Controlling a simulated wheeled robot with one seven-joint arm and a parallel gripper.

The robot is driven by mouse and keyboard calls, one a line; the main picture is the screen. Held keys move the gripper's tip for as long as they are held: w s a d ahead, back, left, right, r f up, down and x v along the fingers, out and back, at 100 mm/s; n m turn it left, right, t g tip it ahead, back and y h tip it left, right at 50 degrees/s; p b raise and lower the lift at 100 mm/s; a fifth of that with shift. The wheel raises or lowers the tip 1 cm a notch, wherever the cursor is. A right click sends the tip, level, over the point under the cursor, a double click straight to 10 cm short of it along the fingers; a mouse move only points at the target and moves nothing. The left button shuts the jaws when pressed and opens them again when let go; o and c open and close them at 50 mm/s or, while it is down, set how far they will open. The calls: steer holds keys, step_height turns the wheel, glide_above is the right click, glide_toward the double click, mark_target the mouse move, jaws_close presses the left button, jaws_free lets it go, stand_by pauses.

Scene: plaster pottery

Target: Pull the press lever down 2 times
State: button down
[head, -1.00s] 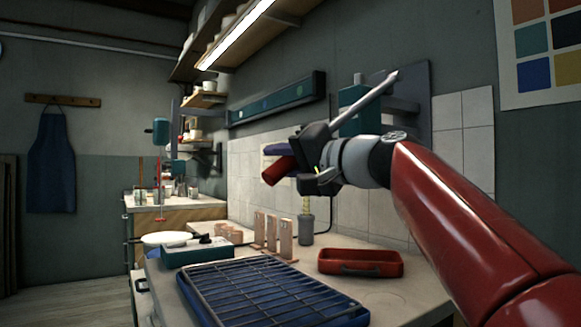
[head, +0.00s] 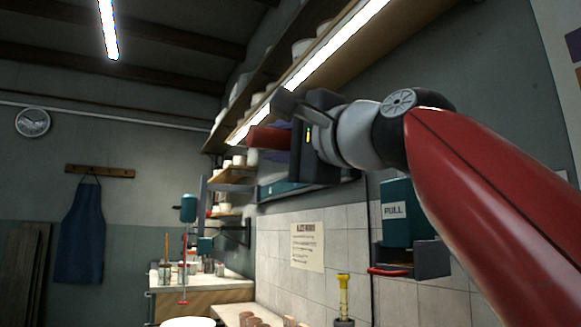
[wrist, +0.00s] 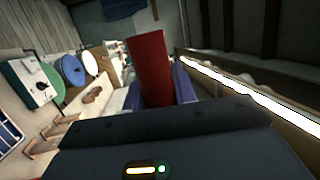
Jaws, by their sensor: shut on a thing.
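A red cylindrical grip (head: 266,137) sits in my gripper (head: 288,138), high in front of the wall, just below the shelf light in the head view. It appears to be the press lever's handle. In the wrist view the red grip (wrist: 148,68) stands up beside a purple finger (wrist: 183,84); my gripper is shut on it. The rest of the lever cannot be made out behind my gripper and arm. A teal housing marked PULL (head: 397,212) is on the wall below my arm, with a red rounded part (head: 388,270) under it.
A long shelf with a strip light (head: 335,45) runs close above my gripper. A paper notice (head: 307,247) hangs on the tiles. A yellow-topped tool (head: 343,285) stands below. A blue apron (head: 82,230) hangs far left.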

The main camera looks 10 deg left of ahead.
step_height(320, 180, up, 3)
steer(key=shift+s+d+f+m, duration=0.1)
steer(key=shift+d+f+m, duration=0.05)
steer(key=shift+m, duration=0.35)
steer(key=shift+t, duration=0.3)
steer(key=c, duration=1.1)
jaws_free()
steer(key=shift+f, duration=0.1)
steer(key=shift+d+f, duration=0.15)
steer(key=b+v, duration=0.3)
steer(key=v, duration=0.4)
steer(key=shift+s+d+b, duration=0.1)
steer(key=shift+s+b, duration=0.05)
steer(key=shift+b, duration=0.2)
